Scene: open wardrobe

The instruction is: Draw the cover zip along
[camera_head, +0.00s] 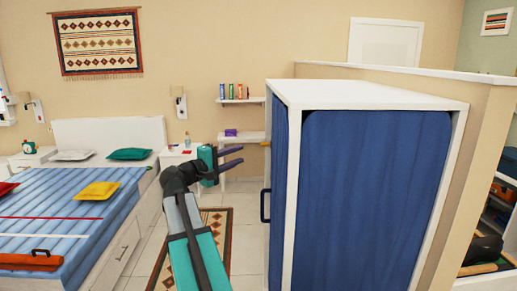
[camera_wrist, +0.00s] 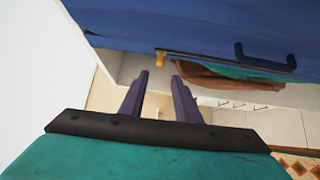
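A tall white-framed wardrobe (camera_head: 375,95) has a blue fabric cover (camera_head: 370,190). In the wrist view the cover (camera_wrist: 190,25) fills the top. A small yellow tab (camera_wrist: 159,61), which looks like the zip pull, hangs at the left end of a thin line along the cover's edge. A dark blue handle (camera_wrist: 265,61) is to its right; the head view also shows it (camera_head: 265,206). My gripper (camera_head: 241,155) is open and empty, left of the wardrobe front. In the wrist view its fingertips (camera_wrist: 157,76) point towards the tab, apparently without touching it.
A bed (camera_head: 125,200) stands at the left, with a nightstand (camera_head: 178,157) beside it. Small wall shelves (camera_head: 243,100) are behind my gripper. A patterned rug (camera_head: 216,225) lies on the floor between bed and wardrobe. Brown and green items (camera_wrist: 225,80) show near the cover's edge.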

